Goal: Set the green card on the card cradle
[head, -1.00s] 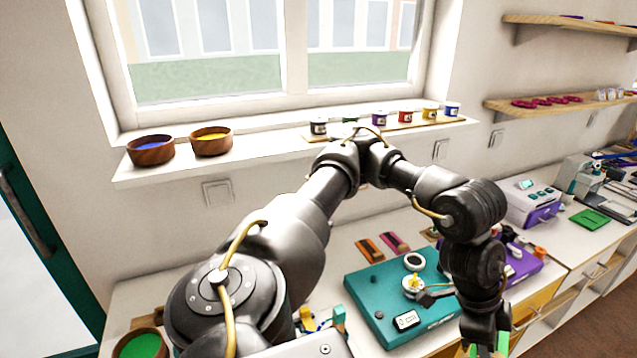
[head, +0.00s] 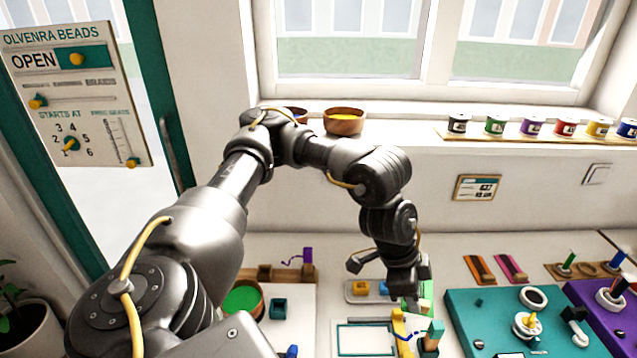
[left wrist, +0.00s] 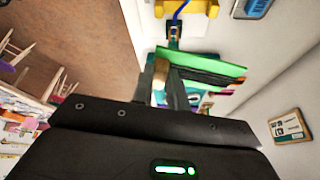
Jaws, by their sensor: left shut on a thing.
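My left gripper (head: 413,298) reaches down over the counter, left of the teal board. It is shut on the green card (head: 427,287), part of which shows beside the fingers. In the left wrist view the green card (left wrist: 205,62) crosses beyond the fingers as a bright green band, tilted. A yellow stand with green and orange pieces (head: 405,330) is just below the gripper; I cannot tell whether it is the card cradle, or whether the card touches it. My right gripper is in no view.
The teal board (head: 470,310) is right of the gripper, with a purple board (head: 590,300) beyond. A grey tray with small blocks (head: 362,298) and a green-filled bowl (head: 243,298) are to the left. Paint pots (head: 495,125) line the windowsill.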

